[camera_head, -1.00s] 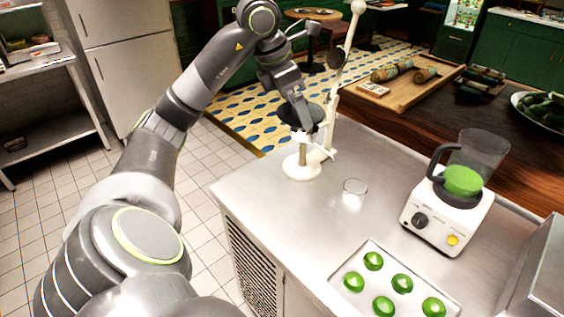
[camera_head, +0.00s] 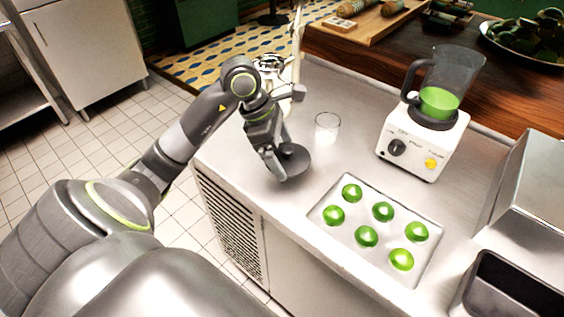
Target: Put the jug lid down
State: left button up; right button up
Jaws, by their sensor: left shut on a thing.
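The jug lid (camera_head: 294,158) is a dark round disc. My left gripper (camera_head: 279,172) is shut on it, low over the near left part of the steel counter. I cannot tell whether the lid touches the counter. The blender jug (camera_head: 455,75) stands on its white base (camera_head: 425,143) at the right. It is a dark see-through jug with green contents and no lid on top. My right gripper is not in view.
An empty glass (camera_head: 327,127) stands just right of the lid. A metal tray (camera_head: 395,262) with several green halves lies in front. A dark container (camera_head: 505,290) and a steel box (camera_head: 530,190) are at the right. A pale upright stand is partly hidden behind my arm.

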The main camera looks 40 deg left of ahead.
aim_at(277, 156)
pick_arm(q)
notch_tip(277, 156, down, 4)
jog(key=shift+f, duration=0.15)
jog(key=shift+f, duration=0.1)
jog(key=shift+f, duration=0.1)
jog(key=o, duration=0.6)
jog(key=shift+o, duration=0.2)
